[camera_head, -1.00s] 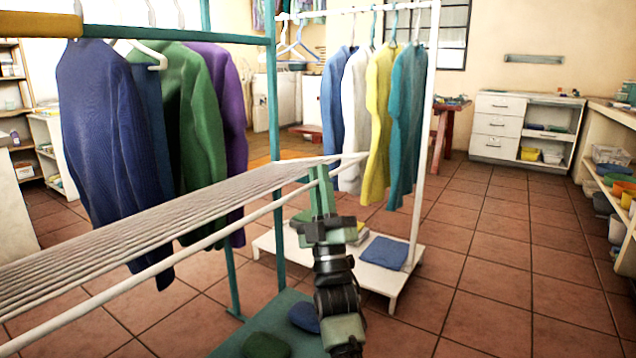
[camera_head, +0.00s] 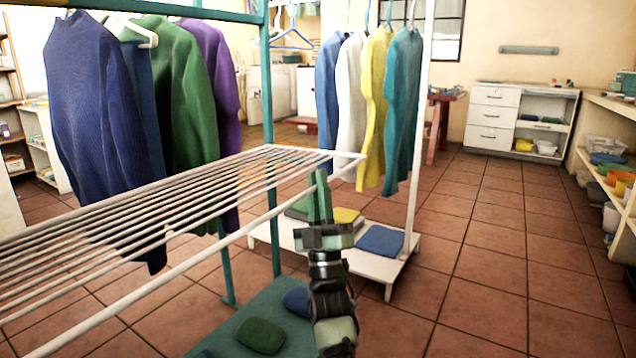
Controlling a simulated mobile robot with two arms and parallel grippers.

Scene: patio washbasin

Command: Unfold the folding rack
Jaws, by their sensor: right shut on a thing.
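The folding rack (camera_head: 222,186) is a white frame with several thin parallel bars. It reaches from the left edge of the head view to near the middle, and its panel now lies nearly flat with gaps between the bars. My right gripper (camera_head: 319,184) is upright at the rack's near rail, close to its right corner, and is shut on that rail. Its green fingers partly cover the gripped spot. My left gripper is not in view.
Behind the rack a teal-framed stand holds blue, green and purple sweaters (camera_head: 95,120). A white clothes stand (camera_head: 425,120) holds more sweaters, with folded cloths on its base. Below is a teal base (camera_head: 225,335) with dark folded items. Tiled floor at right is clear.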

